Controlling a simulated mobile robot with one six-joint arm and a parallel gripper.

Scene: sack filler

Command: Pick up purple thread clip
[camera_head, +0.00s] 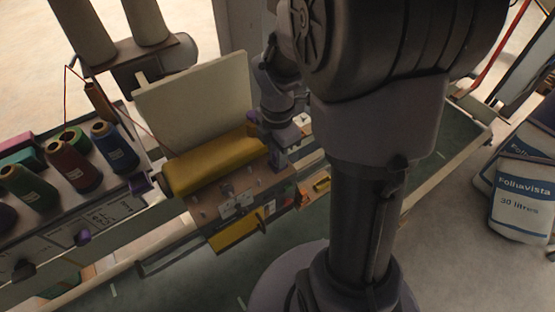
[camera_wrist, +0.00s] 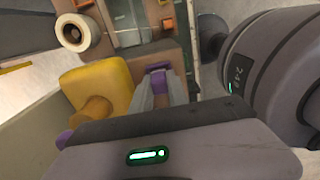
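A small purple piece, which looks like the thread clip (camera_head: 279,161), shows right below the gripper. In the wrist view, the purple clip (camera_wrist: 158,68) sits at the tips of my two pale fingers (camera_wrist: 163,88), with purple also showing between them. I cannot tell whether the fingers grip it or only stand around it. The clip's lower part is hidden.
A pale upright plate (camera_head: 195,103) rises behind the roll. A small tray (camera_head: 316,187) lies right of the machine. White sacks (camera_head: 523,200) stand at far right.

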